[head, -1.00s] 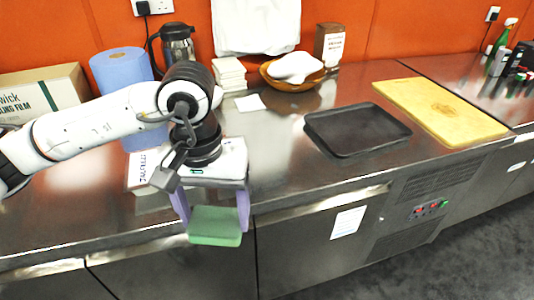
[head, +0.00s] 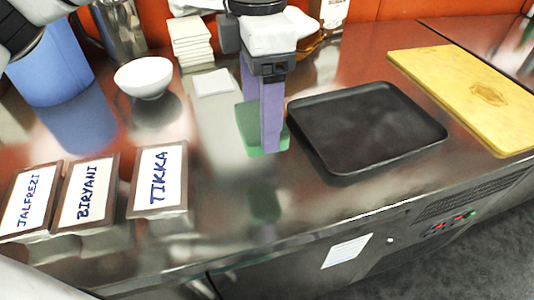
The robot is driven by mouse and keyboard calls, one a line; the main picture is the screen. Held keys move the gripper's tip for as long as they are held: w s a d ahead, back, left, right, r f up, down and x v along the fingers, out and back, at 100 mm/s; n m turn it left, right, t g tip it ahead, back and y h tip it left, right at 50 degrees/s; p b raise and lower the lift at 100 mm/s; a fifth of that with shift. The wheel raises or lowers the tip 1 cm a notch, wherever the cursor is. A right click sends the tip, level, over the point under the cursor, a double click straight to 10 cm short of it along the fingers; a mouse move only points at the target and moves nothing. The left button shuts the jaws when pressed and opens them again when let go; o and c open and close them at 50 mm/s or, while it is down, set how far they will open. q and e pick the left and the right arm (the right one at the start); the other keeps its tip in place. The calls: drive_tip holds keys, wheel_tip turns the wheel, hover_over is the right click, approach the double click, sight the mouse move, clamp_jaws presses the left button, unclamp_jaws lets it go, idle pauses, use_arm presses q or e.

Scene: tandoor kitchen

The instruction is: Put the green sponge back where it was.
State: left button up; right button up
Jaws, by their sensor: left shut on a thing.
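My left gripper (head: 262,128) points down over the steel counter, its purple fingers shut on the green sponge (head: 246,122). The sponge is partly hidden behind the nearer finger. It seems to hang a little above the counter, since its green reflection shows apart below it. It is just left of the black tray (head: 365,125) and in front of a flat white square (head: 212,82). My right gripper is not in view.
Boxes labelled JALFREZI (head: 30,200), BIRYANI (head: 86,193) and TIKKA (head: 158,181) stand at the left. A yellow board (head: 470,90) lies right. Bare counter (head: 235,215) is in front.

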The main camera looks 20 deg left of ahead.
sight(259, 135)
use_arm(q)
drive_tip(key=f, duration=0.4)
drive_tip(key=shift+s+f, duration=0.2)
drive_tip(key=shift+f, duration=2.4)
drive_tip(key=shift+f, duration=0.2)
drive_tip(key=o, duration=1)
drive_tip(key=shift+w, duration=0.1)
drive_tip(key=shift+c, duration=0.2)
drive_tip(key=shift+r, duration=0.1)
wheel_tip(259, 135, up, 12)
drive_tip(key=shift+r, duration=0.15)
